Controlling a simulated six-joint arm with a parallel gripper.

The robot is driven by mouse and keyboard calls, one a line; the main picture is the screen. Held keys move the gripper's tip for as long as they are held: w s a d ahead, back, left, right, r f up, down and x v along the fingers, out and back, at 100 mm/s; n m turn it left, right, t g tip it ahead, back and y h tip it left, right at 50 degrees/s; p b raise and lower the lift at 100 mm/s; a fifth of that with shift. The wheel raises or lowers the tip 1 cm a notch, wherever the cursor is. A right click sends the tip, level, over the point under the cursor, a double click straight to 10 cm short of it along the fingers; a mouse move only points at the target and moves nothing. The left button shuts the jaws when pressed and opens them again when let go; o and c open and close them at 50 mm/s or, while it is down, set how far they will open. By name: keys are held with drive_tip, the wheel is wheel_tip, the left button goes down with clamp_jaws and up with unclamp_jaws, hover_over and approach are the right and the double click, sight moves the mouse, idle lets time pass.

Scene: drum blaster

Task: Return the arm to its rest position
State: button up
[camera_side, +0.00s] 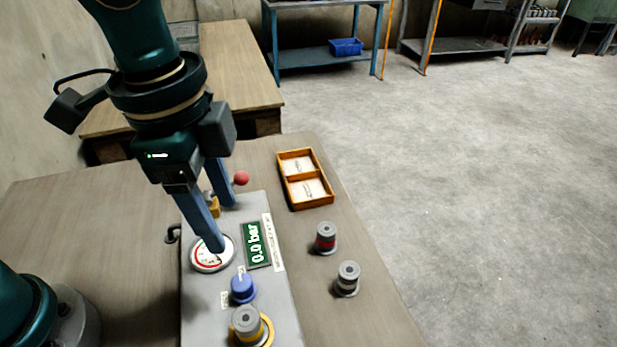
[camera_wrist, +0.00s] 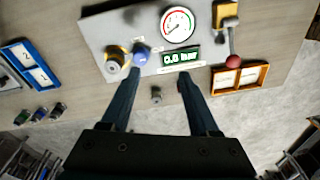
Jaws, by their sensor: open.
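My gripper (camera_side: 222,226) hangs over the grey panel (camera_side: 276,305) in the side view, its two blue fingers apart with nothing between them. It also shows open in the wrist view (camera_wrist: 157,86). The panel carries a round gauge (camera_side: 211,254), a green display (camera_side: 257,244) reading 0.0 bar, a blue knob (camera_side: 243,288) and a grey cylinder (camera_side: 247,321) standing in a yellow ring. A lever with a red ball (camera_side: 241,178) sits by a yellow block at the far end. One finger partly covers the gauge in the side view.
An orange two-compartment tray (camera_side: 331,203) lies right of the panel. A red-banded cylinder (camera_side: 326,238) and a dark-banded cylinder (camera_side: 347,279) stand on the table near its right edge. The wrist view shows a blue-framed tray (camera_wrist: 47,84) and several small cylinders at left.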

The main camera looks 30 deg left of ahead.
drive_tip(key=s+a+n+t, duration=0.2)
drive_tip(key=a+n, duration=0.4)
drive_tip(key=s+a+n+t, duration=0.2)
drive_tip(key=s+a+n, duration=0.1)
drive_tip(key=a+n, duration=0.3)
drive_tip(key=shift+a+r+t+y, duration=0.3)
drive_tip(key=shift+a+r, duration=0.05)
drive_tip(key=shift+a, duration=0.45)
